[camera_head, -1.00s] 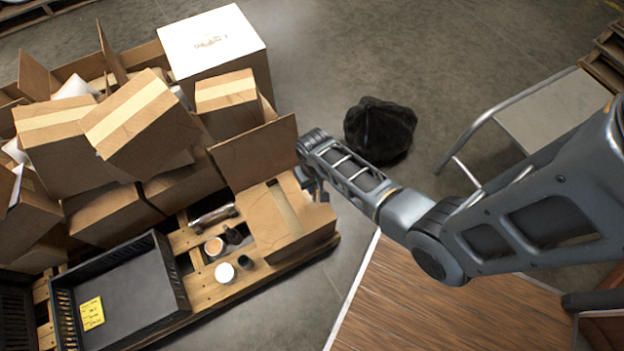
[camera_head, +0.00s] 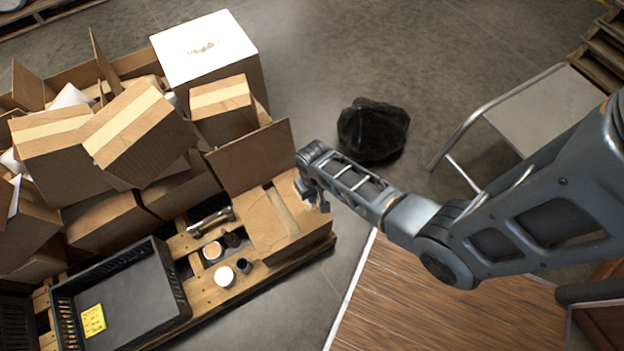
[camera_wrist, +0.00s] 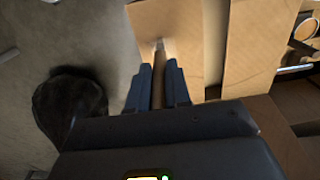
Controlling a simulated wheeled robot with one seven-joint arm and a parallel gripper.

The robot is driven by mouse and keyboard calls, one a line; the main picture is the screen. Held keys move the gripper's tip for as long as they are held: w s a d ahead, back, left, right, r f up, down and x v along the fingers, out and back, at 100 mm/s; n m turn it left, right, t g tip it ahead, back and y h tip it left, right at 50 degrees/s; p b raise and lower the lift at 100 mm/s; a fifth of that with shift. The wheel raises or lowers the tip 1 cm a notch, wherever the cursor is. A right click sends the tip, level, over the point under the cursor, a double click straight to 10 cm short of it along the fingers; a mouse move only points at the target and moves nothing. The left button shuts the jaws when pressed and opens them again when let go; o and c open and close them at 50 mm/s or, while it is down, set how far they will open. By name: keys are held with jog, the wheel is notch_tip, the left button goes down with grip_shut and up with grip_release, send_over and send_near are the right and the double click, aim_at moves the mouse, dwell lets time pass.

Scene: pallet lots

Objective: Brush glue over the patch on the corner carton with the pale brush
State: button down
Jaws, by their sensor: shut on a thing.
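The corner carton (camera_head: 262,232) sits at the right end of the pallet, one flap standing up behind it. In the wrist view, cardboard panels (camera_wrist: 245,50) lie beyond my gripper, with a paler strip between them; I cannot make out the patch clearly. My gripper (camera_wrist: 158,82) is shut on the brush (camera_wrist: 158,90), whose brown handle stands between the fingers. Its tip points at the cardboard; whether it touches is unclear. In the head view, my gripper (camera_head: 314,194) is at the carton's right side, largely hidden by my arm. An open pot with orange-brown contents (camera_head: 212,251) stands left of the carton.
A white round container (camera_head: 225,275) and small dark cups stand near the pot. A black crate (camera_head: 170,290) with a yellow label is at front left. Cartons crowd the pallet behind. A black bag (camera_head: 373,130) lies on the floor; a metal-framed table or cart (camera_head: 545,108) stands right.

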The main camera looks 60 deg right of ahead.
jog(key=shift+w+d, duration=0.1)
jog(key=shift+w, duration=0.05)
jog(key=shift+w+d+f+b, duration=0.1)
jog(key=shift+w+d+b, duration=0.5)
jog(key=shift+w, duration=0.25)
jog(key=shift+s+a, duration=0.1)
jog(key=shift+s+a+p, duration=0.6)
jog(key=shift+s+p, duration=0.25)
jog(key=shift+s, duration=0.1)
jog(key=w+d+b, duration=0.2)
jog(key=w+b, duration=0.2)
jog(key=w, duration=0.6)
jog(key=shift+d+b, duration=0.3)
dwell(0.6)
dwell(0.4)
